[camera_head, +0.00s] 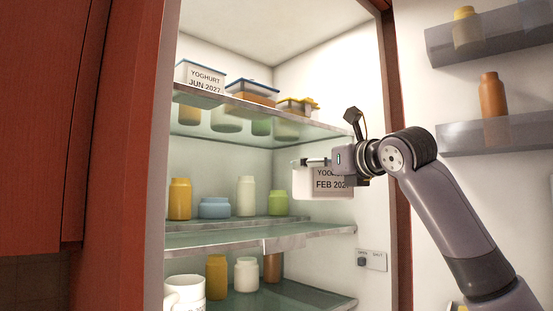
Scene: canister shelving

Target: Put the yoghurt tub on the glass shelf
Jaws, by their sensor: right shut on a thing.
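A white yoghurt tub (306,185) with a label reading "YOGHURT FEB 202", its last digit hidden, hangs in my right gripper (315,162). The gripper is shut on the tub near its top edge. It holds the tub at the right side of the open fridge, below the upper glass shelf (290,126) and above the middle glass shelf (240,237). The tub appears clear of both shelves. Another yoghurt tub (200,78), labelled "JUN 2027", stands at the left of the upper shelf. My left gripper is not in view.
A blue-lidded tub (250,92) and a yellow-lidded tub (296,106) share the upper shelf. Several jars, including an orange jar (180,199) and a low blue jar (214,208), stand at mid-height. Door racks (500,134) are at right.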

